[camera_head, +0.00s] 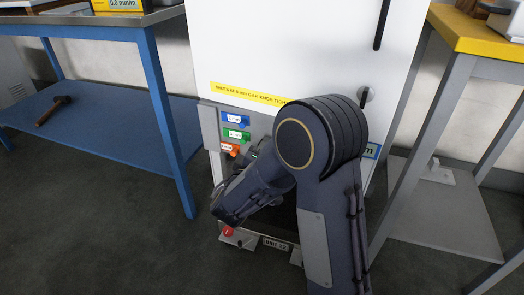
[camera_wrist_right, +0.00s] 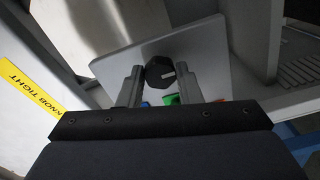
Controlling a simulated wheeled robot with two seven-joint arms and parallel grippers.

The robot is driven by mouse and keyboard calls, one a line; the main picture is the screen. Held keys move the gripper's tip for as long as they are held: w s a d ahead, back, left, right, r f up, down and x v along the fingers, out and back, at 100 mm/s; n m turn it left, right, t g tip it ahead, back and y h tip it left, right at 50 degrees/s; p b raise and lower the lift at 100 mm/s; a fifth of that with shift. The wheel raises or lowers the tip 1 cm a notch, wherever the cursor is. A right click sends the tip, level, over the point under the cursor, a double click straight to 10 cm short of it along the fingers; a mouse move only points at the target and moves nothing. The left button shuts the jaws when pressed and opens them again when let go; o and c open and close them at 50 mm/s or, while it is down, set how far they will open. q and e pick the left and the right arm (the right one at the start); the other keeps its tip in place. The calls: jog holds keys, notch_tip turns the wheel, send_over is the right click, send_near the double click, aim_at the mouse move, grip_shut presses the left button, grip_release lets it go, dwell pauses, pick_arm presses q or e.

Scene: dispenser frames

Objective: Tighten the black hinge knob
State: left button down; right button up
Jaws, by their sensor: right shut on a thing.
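The black hinge knob (camera_wrist_right: 159,73) is in the right wrist view, in front of a grey plate (camera_wrist_right: 205,45). A pale mark on its face points to the right. My right gripper (camera_wrist_right: 158,70) has one finger on each side of the knob and is shut on it. In the head view my right arm hides the knob, and the fingertips cannot be made out. The white dispenser (camera_head: 275,50) stands upright, with a yellow strip (camera_head: 248,94) about knob tightness on its front. My left gripper is not in view.
Blue, green and orange tagged parts (camera_head: 236,134) sit at the dispenser's lower left. A red knob (camera_head: 228,231) is below them. A blue workbench (camera_head: 158,100) with a hammer (camera_head: 53,110) on its shelf stands left. A yellow-topped table (camera_head: 470,32) stands close on the right.

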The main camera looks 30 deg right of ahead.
jog(key=shift+f, duration=0.1)
dwell(0.4)
jog(key=o, duration=1)
jog(key=shift+c, duration=0.2)
jog(key=p+v, duration=0.1)
jog(key=v, duration=0.7)
jog(key=shift+p, duration=0.35)
jog(key=shift+d, duration=0.1)
